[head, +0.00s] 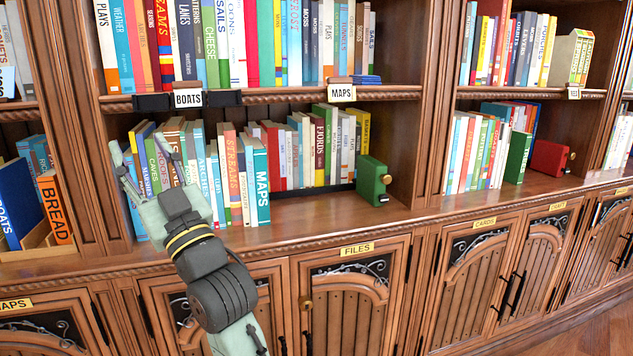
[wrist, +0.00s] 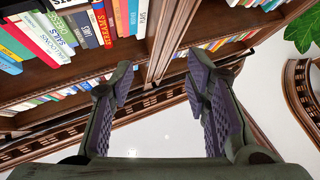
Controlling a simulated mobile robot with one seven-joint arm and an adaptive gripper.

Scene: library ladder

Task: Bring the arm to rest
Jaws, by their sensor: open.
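My gripper (head: 146,165) is raised in front of the lower open shelf in the head view, at the left, with its fingers pointing up and spread apart. In the wrist view my gripper (wrist: 162,92) shows two dark, ridged finger pads with an empty gap between them. Nothing is held. The gripper hides part of the books behind it; I cannot tell its exact distance from them.
A tall wooden bookcase (head: 411,150) fills the view, with rows of books. A green box-like bookend (head: 373,181) and a red one (head: 550,158) stand on the lower shelf. Closed cabinet doors (head: 354,300) lie below. Bare floor (head: 590,330) shows at bottom right.

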